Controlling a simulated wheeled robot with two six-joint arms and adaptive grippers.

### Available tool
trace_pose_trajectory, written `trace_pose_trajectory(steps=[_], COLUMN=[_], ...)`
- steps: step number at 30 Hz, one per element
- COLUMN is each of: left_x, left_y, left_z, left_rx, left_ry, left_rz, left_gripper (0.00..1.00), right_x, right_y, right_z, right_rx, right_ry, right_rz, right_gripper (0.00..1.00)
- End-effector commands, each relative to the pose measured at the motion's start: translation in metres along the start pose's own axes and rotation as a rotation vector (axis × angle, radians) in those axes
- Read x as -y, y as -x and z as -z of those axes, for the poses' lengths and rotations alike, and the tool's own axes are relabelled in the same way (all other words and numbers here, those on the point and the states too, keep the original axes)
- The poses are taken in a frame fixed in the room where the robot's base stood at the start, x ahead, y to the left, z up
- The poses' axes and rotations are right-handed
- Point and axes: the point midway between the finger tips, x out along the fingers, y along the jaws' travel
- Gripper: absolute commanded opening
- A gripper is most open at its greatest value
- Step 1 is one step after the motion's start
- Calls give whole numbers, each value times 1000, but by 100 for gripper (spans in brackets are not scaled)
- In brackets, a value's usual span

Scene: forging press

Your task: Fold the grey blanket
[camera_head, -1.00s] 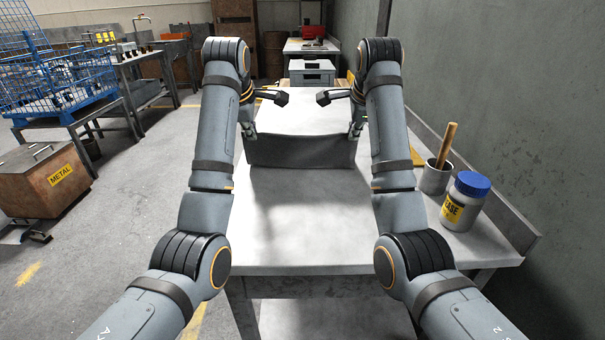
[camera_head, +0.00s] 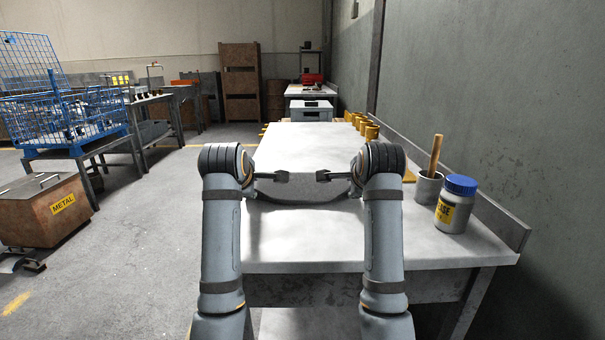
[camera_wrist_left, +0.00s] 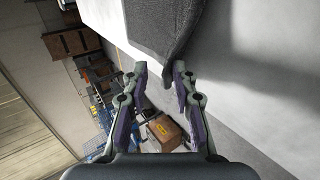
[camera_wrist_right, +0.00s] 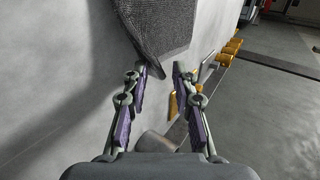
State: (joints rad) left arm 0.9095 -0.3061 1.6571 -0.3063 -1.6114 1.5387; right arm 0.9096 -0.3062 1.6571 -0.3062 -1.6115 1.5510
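The grey blanket (camera_head: 305,190) shows in the head view as a shaded grey band with a curved lower edge between my two wrists; its full outline is hard to make out. My left gripper (camera_wrist_left: 160,68) is open in the left wrist view. A drooping corner of the dark, woven blanket (camera_wrist_left: 165,30) shows at its fingertips, closer to the right-hand finger. My right gripper (camera_wrist_right: 160,70) is open in the right wrist view. Another blanket corner (camera_wrist_right: 160,30) shows at its fingertips, closer to the left-hand finger. I cannot tell whether the fingers touch the cloth.
The pale table (camera_head: 310,240) is bare in front of the blanket. At its right stand a blue-lidded jar (camera_head: 456,205) and a grey cup (camera_head: 428,188) with a wooden handle in it. Yellow cylinders (camera_head: 369,131) line the far right. A wall runs along the right.

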Motion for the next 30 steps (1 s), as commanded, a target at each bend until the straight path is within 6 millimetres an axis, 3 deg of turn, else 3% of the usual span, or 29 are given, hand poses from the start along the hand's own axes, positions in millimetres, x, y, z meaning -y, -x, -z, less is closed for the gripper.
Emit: trace_pose_trajectory(steps=[11,24,30], left_x=[-5,-34,-38], left_y=[7,82,101], left_z=[0,0,0], left_rx=[0,1,0], left_ry=[0,0,0], left_rz=[-3,-3,1], left_gripper=[42,42,42], right_x=[5,34,38], right_y=[6,82,101], right_z=[0,0,0], right_rx=[0,1,0], right_ry=[0,-1,0], right_rz=[3,3,-1], right_gripper=[42,42,42])
